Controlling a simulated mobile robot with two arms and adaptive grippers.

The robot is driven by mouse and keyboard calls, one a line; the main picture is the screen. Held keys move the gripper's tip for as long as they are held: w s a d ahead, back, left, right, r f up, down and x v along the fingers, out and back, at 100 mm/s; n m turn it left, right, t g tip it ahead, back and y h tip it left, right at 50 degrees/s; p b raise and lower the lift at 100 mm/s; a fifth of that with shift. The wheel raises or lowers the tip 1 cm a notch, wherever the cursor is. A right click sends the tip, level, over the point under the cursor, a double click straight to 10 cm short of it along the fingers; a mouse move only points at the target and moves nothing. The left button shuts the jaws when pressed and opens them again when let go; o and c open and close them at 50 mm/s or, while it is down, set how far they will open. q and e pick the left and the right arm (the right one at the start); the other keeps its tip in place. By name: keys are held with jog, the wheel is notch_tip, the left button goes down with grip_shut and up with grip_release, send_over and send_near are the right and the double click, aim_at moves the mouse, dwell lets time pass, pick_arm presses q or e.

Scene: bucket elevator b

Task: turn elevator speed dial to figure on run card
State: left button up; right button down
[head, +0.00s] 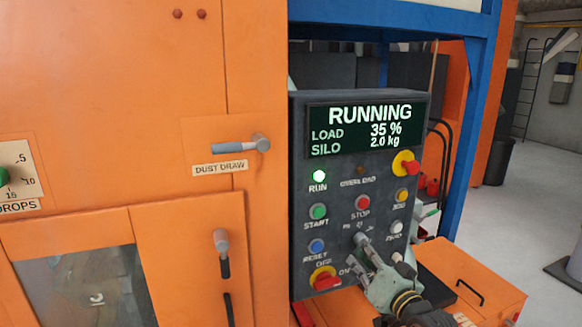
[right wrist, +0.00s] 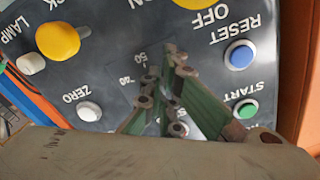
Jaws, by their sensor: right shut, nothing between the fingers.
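The grey control panel (head: 335,185) stands at centre right. A small grey dial knob (head: 361,240) with scale marks around it is on its lower part, partly covered by my right gripper (head: 362,254). My right gripper is shut with nothing between its fingers, its tips at or very near the knob; I cannot tell whether they touch. In the right wrist view the panel is upside down. The fingers (right wrist: 172,62) hide the dial there, and scale figures "50" and "40" show beside them. The dial's setting is not readable. I see no run card. My left gripper is not in view.
The display (head: 366,128) reads RUNNING, load 35 %, silo 2.0 kg. Close around are a red stop button (head: 362,203), green start button (head: 318,211), blue reset button (head: 316,246) and red-yellow OFF/ON switch (head: 323,279). An orange cabinet (head: 100,100) stands left.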

jog(key=shift+r, duration=0.1)
jog(key=shift+a+f, duration=0.2)
jog(key=shift+f, duration=0.1)
jog(key=shift+s+f+p, duration=0.1)
jog(key=shift+s+p, duration=0.2)
jog(key=shift+s, duration=0.05)
jog(key=p+v, duration=0.2)
jog(key=v, duration=0.3)
jog(key=shift+s+d+f, duration=0.1)
jog(key=shift+s, duration=0.05)
